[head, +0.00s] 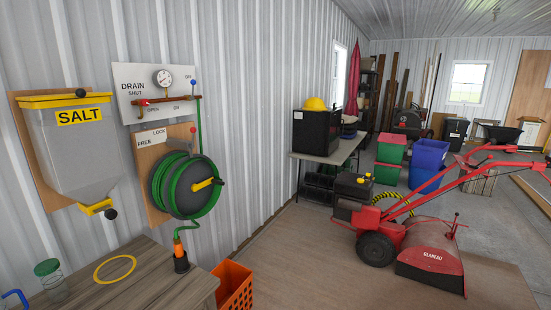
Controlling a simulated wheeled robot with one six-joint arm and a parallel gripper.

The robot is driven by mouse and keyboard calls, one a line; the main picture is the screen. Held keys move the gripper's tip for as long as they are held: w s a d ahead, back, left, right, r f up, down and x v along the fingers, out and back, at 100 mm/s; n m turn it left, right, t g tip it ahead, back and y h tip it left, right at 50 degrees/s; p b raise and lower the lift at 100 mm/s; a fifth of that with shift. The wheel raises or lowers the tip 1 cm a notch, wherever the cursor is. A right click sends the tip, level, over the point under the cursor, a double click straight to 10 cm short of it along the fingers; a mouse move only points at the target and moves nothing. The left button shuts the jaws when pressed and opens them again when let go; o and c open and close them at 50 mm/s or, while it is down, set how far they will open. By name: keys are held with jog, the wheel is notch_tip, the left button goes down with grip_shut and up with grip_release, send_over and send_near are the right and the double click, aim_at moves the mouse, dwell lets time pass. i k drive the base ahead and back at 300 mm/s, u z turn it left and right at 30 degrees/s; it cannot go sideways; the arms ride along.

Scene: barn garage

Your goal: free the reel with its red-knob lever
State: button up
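The hose reel (168,186) is a dark disc wound with green hose, with a yellow crank handle (204,185), on a brown wall board at left. A label above it (151,137) reads FREE on the left and LOCK on the right. A small red-knob lever (193,130) stands roughly upright at the reel's upper right, right of the word LOCK. A grey piece (179,144) sits beside it at the reel's top edge; how they join is too small to tell. My gripper is not in view.
Above is a DRAIN panel (128,75) with a gauge, a red knob and a blue knob. A SALT hopper (75,150) hangs left. A wooden table (140,285) and orange crate (234,285) stand below. A red tiller (430,250) stands right. Some floor between is clear.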

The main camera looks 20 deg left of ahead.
aim_at(193, 130)
jog(key=u, duration=0.1)
jog(key=i, duration=1.45)
jog(key=u, duration=1.4)
jog(key=i, duration=1.2)
jog(key=u, duration=1)
